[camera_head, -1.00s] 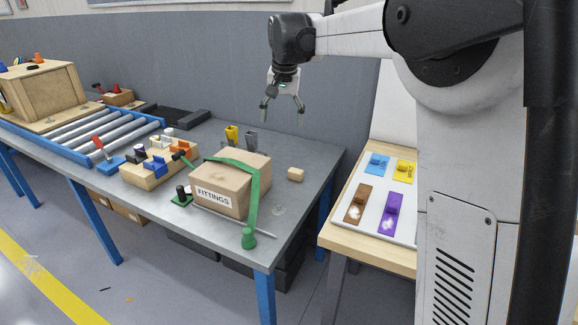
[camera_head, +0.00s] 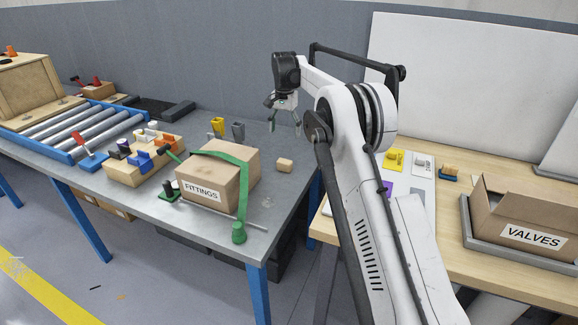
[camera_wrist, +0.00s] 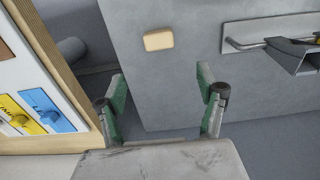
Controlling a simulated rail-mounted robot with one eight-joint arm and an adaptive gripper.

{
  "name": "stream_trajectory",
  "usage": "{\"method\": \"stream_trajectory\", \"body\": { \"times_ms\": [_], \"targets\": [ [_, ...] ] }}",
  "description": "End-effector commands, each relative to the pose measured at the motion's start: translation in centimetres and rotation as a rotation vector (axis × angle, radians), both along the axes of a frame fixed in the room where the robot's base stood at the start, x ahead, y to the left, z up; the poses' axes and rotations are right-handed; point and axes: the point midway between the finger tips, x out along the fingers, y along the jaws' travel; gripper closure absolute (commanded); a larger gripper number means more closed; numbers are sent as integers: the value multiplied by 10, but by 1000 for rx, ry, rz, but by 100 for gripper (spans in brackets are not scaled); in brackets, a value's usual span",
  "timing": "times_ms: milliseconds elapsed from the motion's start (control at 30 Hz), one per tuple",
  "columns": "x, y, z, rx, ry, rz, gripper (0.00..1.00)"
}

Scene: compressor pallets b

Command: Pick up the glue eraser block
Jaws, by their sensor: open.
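The glue eraser block appears to be the small tan block (camera_head: 284,165), lying on the grey metal table to the right of the FITTINGS box. It also shows in the wrist view as a pale tan block (camera_wrist: 158,40) with rounded edges, flat on the grey surface. My gripper (camera_head: 285,126) is above the back right part of the table, higher than the block and behind it in the head view. In the wrist view my gripper's green-padded fingers (camera_wrist: 161,98) are spread apart with nothing between them. The block lies beyond the fingertips, untouched.
The FITTINGS carton (camera_head: 218,178) with a green strap stands left of the block. Yellow (camera_head: 217,127) and grey (camera_head: 238,131) holders stand behind it. A wooden table to the right bears the VALVES box (camera_head: 520,222). Bare metal surrounds the block.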

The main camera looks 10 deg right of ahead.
Motion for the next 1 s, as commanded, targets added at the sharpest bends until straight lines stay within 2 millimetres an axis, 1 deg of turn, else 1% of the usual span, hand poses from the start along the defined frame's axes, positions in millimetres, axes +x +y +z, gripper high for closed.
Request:
{"method": "stream_trajectory", "body": {
  "times_ms": [167, 400, 500, 600, 833, 1000],
  "targets": [
    [1, 0, -20, 0, 2, -2, 30],
    [0, 0, -63, 0, 2, -2, 30],
    [0, 0, -76, 0, 1, -1, 30],
    [0, 0, -84, 0, 1, -1, 30],
    [-2, 1, -95, 0, 1, -1, 30],
    [-7, 4, -116, 0, 1, -1, 30]
  ]
}}
